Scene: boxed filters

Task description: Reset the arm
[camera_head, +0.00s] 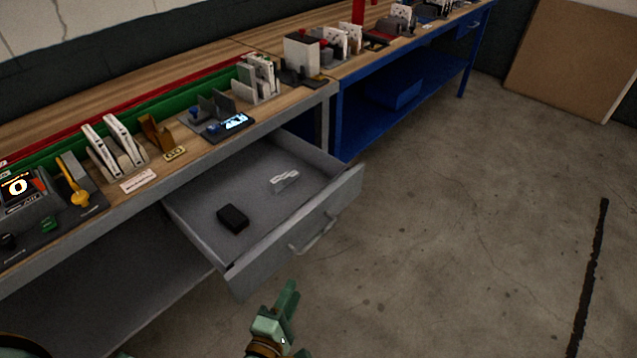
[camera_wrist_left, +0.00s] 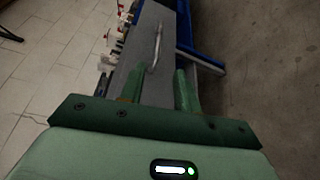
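My left gripper (camera_head: 288,292) is green and shows at the bottom middle of the head view, in front of the open drawer (camera_head: 215,196) and apart from it. In the left wrist view its two green fingers (camera_wrist_left: 160,88) are spread with nothing between them, so it is open and empty. The drawer's front and silver handle (camera_wrist_left: 155,52) show beyond the fingers there; the handle also shows in the head view (camera_head: 313,238). My right gripper is in neither view.
In the drawer lie a black box (camera_head: 233,218) and a small white item (camera_head: 285,180). The wooden workbench (camera_head: 180,180) holds filters, tools and a lit display (camera_head: 234,122). A blue bench (camera_head: 350,128) stands beyond. The concrete floor (camera_head: 470,220) at right is clear.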

